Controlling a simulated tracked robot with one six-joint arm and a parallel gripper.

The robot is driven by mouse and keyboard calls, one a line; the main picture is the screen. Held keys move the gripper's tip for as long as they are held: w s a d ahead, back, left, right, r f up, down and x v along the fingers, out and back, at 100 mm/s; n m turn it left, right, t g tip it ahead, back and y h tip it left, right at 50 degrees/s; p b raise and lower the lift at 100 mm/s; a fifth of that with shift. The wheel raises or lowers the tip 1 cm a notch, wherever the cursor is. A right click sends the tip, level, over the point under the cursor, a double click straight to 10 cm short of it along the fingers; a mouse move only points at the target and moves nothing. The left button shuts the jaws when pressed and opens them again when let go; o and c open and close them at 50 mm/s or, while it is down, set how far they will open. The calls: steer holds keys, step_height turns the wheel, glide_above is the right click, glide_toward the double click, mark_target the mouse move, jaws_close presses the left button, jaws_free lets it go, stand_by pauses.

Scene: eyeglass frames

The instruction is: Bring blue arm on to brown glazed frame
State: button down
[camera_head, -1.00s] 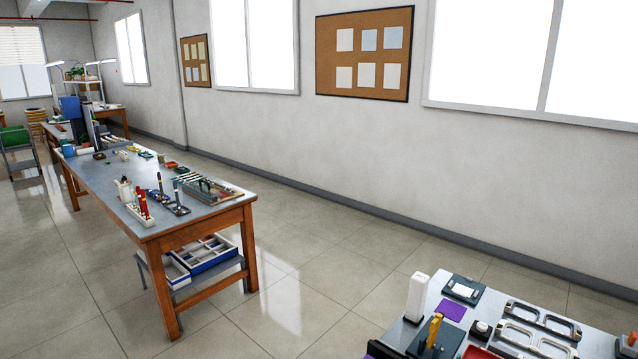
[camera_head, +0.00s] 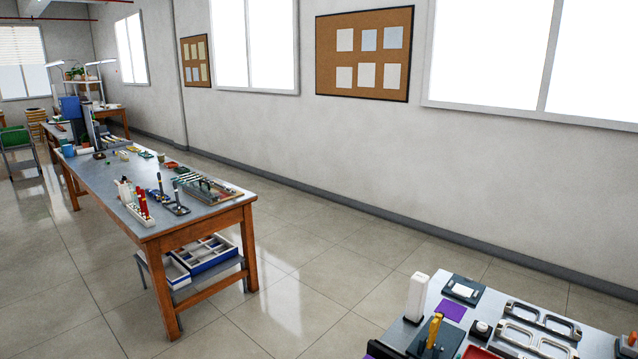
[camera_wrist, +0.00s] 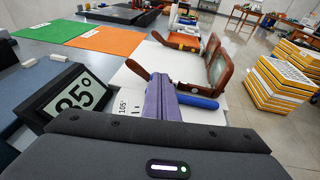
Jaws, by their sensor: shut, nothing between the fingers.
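In the wrist view my gripper (camera_wrist: 163,88) has two purple fingers closed together, with no gap visible between them. A blue rod-like arm (camera_wrist: 203,103) shows just right of the fingers, at the near side of the brown frame. My fingers hide its left part. The brown glazed frame (camera_wrist: 222,78) stands tilted beyond the fingers to the right, with a pale greenish lens (camera_wrist: 216,68). A brown arm-like piece (camera_wrist: 137,69) sticks up left of the fingers. I cannot tell whether the blue arm touches or joins the frame.
A black angle display (camera_wrist: 68,97) stands close on the left. Green (camera_wrist: 45,34) and orange (camera_wrist: 108,41) mats lie beyond on the table. Yellow-and-white stacks (camera_wrist: 262,84) stand at right. The head view shows a long workbench (camera_head: 125,190) and a near table corner (camera_head: 410,325).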

stand_by(0.4)
steer(key=shift+w+a, duration=0.7)
steer(key=shift+a, duration=0.35)
steer(key=shift+w+a, duration=0.7)
steer(key=shift+a, duration=0.3)
steer(key=shift+s, duration=0.15)
